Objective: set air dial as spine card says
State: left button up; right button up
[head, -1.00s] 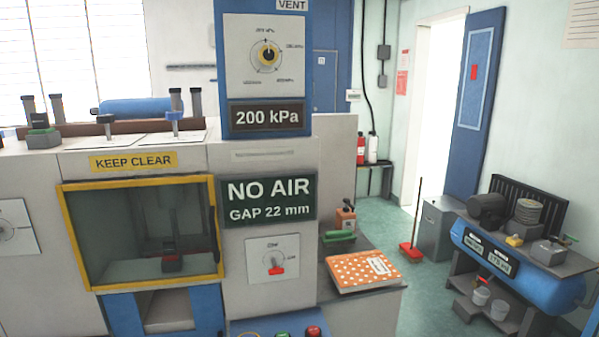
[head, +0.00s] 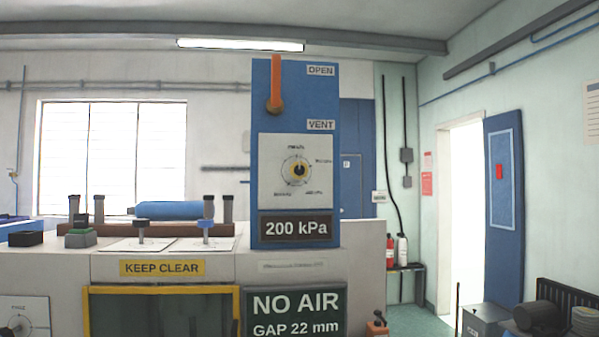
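A green sign (head: 294,312) reads NO AIR, GAP 22 mm. No spine card can be made out in the head view. Neither of my grippers is in view.
The machine top (head: 60,262) carries a blue cylinder (head: 168,210), dark posts and knobs. A KEEP CLEAR label (head: 162,268) sits above a yellow-framed opening (head: 160,290). Fire extinguishers (head: 402,250), a blue door (head: 503,205) and a compressor stand to the right.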

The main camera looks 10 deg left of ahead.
aim_at(298, 170)
jog(key=i+l+u, duration=0.1)
jog(key=l, duration=0.2)
jog(key=i+l+u, duration=0.25)
jog(key=l, duration=0.4)
jog(key=i+l+u, duration=0.1)
jog(key=l, duration=0.25)
jog(key=i, duration=0.05)
